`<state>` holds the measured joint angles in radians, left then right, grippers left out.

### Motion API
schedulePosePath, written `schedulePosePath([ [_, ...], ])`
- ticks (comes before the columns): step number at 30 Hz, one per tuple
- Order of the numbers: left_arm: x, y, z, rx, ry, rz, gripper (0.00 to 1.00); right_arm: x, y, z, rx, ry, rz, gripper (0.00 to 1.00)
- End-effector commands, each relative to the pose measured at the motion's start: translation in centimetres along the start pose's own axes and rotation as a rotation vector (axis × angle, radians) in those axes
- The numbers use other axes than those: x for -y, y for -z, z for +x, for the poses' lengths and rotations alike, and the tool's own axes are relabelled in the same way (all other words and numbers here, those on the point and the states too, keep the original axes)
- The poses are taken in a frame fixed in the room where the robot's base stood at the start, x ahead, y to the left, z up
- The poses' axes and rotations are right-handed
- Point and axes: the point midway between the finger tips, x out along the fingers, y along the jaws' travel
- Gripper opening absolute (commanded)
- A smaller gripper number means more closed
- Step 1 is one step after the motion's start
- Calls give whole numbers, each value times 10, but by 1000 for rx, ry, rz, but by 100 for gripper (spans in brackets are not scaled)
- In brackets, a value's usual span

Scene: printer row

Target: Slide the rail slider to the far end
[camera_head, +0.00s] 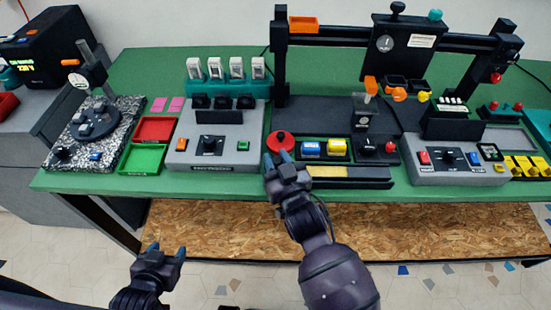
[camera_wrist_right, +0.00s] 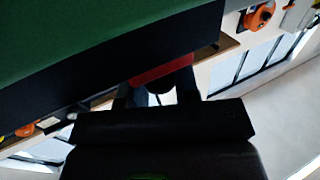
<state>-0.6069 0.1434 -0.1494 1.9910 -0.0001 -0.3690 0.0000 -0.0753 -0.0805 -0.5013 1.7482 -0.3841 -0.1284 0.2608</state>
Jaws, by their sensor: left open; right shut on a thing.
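My right gripper (camera_head: 277,158) is shut at the left end of a long black rail housing with a yellow strip (camera_head: 345,171), on the bench's front edge. The gripper hides most of what it holds, which appears to be the rail slider. In the right wrist view, a red part (camera_wrist_right: 162,72) shows at the dark blue fingertips (camera_wrist_right: 163,97). A round red knob (camera_head: 281,140) stands just behind the fingertips in the head view; I cannot tell whether it belongs to the slider. My left gripper (camera_head: 166,250) is open and empty, low in front of the bench.
Blue (camera_head: 311,149) and yellow (camera_head: 336,147) buttons sit just behind the rail housing. A grey panel with a black knob (camera_head: 209,146) stands to its left, another grey control panel (camera_head: 458,171) to its right.

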Motion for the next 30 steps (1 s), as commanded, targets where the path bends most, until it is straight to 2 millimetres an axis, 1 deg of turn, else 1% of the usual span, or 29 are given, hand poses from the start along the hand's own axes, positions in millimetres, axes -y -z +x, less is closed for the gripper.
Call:
schedulePosePath([
  [1,0,0,0,0,0,0,61,3,2,1,-5,5,2,0],
  [12,0,2,1,-4,-1,0,61,5,2,1,-6,8,4,0],
  [13,-1,2,2,-5,-2,0,61,5,2,1,-6,8,4,31],
  [17,-1,4,2,-8,-2,0,61,4,2,1,-5,7,3,51],
  [18,-1,4,3,-8,-2,0,61,4,2,1,-5,7,3,52],
  [26,-1,5,3,-10,-3,0,61,2,1,0,-2,4,2,52],
  [30,-1,6,3,-10,-2,0,61,2,0,-9,-1,4,1,52],
])
